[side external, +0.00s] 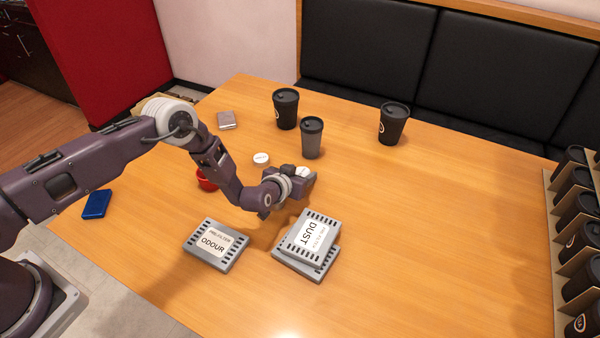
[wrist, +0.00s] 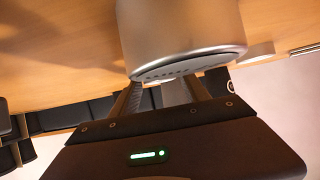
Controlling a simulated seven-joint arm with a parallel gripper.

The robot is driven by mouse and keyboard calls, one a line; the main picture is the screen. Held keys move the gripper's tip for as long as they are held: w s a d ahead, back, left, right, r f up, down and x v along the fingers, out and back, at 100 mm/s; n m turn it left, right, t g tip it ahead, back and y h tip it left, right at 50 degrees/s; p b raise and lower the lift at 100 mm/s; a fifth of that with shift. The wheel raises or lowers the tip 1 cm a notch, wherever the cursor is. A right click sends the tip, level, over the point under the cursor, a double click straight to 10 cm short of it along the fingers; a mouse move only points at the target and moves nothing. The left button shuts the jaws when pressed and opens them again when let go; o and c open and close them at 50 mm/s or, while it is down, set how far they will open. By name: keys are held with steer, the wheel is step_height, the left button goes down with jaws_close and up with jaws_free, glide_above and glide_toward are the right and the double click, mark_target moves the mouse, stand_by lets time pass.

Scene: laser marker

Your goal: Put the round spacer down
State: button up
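A silver round piece, which I take to be the round spacer (wrist: 182,28), fills the top middle of the wrist view. Its near end has a rim and dark slots. My gripper (wrist: 170,92) has its fingers reaching to this piece and seems shut on it; the fingertips are hidden by it. In the side view my gripper (side external: 304,186) is low over the table, behind the stacked DUST filter boxes.
DUST boxes (side external: 310,237) are stacked in front, with an ODOUR box (side external: 216,244) to their left. A white disc (side external: 261,159), red bowl (side external: 206,180) and dark cups (side external: 286,108) (side external: 312,138) (side external: 393,123) stand behind. The table's (side external: 450,220) right side is clear before the cup rack (side external: 557,250).

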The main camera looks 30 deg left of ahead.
steer(key=shift+o, duration=0.4)
steer(key=shift+s+r, duration=0.1)
steer(key=shift+r, duration=0.1)
steer(key=v, duration=1.2)
step_height(320, 180, up, 15)
steer(key=w+g+h, duration=0.1)
steer(key=s+a+r+g, duration=0.25)
steer(key=s+r, duration=0.45)
steer(key=r, duration=0.5)
steer(key=s+a+r+g, duration=0.1)
steer(key=s+a+r, duration=0.1)
steer(key=s, duration=0.8)
steer(key=s+a+r+g, duration=0.1)
steer(key=s+a+r, duration=0.1)
steer(key=s, duration=0.8)
steer(key=s+a+r+g, duration=0.1)
steer(key=s+a, duration=0.3)
steer(key=s, duration=0.5)
steer(key=shift+s+r+y, duration=0.4)
steer(key=shift+r, duration=0.05)
